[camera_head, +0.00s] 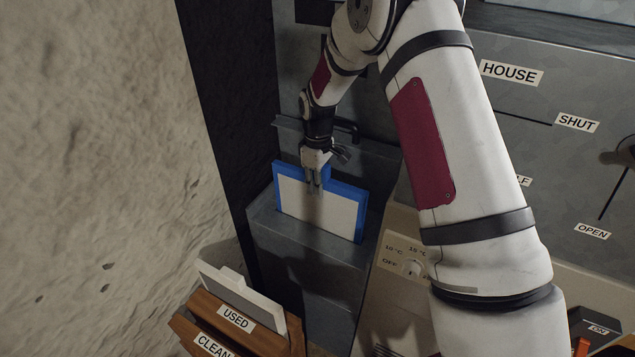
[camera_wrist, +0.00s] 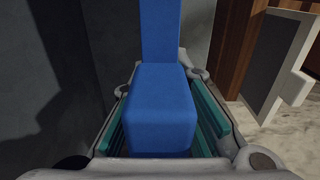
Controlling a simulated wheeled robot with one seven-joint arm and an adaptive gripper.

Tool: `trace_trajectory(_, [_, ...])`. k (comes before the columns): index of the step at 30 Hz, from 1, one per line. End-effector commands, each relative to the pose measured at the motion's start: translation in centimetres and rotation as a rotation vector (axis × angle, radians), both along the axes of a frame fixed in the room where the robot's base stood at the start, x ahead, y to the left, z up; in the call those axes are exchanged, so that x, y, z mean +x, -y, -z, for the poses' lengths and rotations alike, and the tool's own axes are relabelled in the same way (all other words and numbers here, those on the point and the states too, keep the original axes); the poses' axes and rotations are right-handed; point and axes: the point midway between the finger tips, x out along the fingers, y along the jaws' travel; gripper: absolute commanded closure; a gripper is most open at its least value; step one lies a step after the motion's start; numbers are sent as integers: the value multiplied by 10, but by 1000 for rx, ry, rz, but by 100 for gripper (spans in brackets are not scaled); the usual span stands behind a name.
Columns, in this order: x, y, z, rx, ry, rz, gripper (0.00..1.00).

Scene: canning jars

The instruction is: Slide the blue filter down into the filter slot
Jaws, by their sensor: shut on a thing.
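The blue filter (camera_head: 318,208), a blue frame around a pale panel, stands roughly upright at the top of the grey metal housing (camera_head: 300,265) that has the filter slot. Its lower edge is hidden behind the housing's front rim, so I cannot tell how deep it sits. My gripper (camera_head: 314,185) is above it and shut on its top tab. In the wrist view the blue filter's tab (camera_wrist: 160,105) fills the space between my gripper's teal-padded fingers (camera_wrist: 163,125). The slot opening itself is hidden by the filter.
A wooden box (camera_head: 255,338) labelled USED and CLEAN stands at lower left, with a grey-white filter (camera_head: 240,290) upright in it. A beige unit with a dial (camera_head: 411,268) is right of the housing. A handle (camera_head: 347,130) is behind my gripper. A rough wall rises left.

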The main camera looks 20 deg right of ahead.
Motion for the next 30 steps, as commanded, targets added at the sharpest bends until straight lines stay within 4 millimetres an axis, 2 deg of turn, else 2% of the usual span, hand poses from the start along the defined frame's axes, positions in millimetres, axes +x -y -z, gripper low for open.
trace_trajectory(10, [0, 0, 11, 0, 0, 0, 100])
trace_trajectory(30, [0, 0, 11, 0, 0, -1, 100])
